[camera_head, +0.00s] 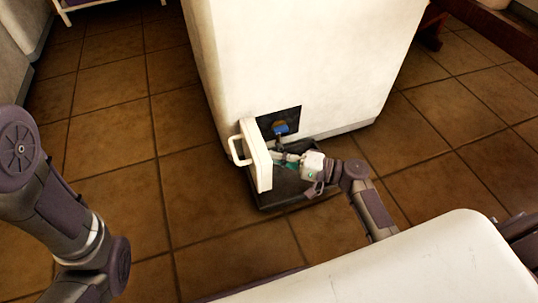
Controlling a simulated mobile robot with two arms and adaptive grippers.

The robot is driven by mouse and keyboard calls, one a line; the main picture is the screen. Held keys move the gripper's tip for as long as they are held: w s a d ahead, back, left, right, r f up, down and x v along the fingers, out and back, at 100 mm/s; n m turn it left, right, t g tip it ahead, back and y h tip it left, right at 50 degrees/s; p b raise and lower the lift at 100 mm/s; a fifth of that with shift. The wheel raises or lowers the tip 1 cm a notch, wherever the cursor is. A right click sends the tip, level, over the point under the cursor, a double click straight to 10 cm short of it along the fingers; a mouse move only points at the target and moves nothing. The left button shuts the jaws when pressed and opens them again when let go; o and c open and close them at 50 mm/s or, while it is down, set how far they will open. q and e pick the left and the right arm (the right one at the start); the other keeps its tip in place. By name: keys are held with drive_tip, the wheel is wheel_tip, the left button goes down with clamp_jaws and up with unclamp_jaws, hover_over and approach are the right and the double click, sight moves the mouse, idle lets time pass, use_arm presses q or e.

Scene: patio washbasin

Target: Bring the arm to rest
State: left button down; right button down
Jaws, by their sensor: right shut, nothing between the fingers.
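My right arm reaches down to the low opening (283,123) in the white washbasin pedestal (300,65). My right gripper (281,152) is shut and empty, just in front of the opening and above a dark tray (272,203) on the floor. A small white door (257,157) with a handle stands open, just left of the gripper. Something blue and yellow (281,128) shows inside the dark opening; it is too small to make out. My left arm shows at the left edge, but its gripper is out of view.
A bit of teal (291,166) shows in the tray, partly hidden by the gripper. The tiled floor (200,215) left of the tray is clear. A white-framed rack (105,5) stands at the back left. Brown wooden furniture (490,30) is at the upper right.

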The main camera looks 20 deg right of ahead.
drive_tip(key=v, duration=1)
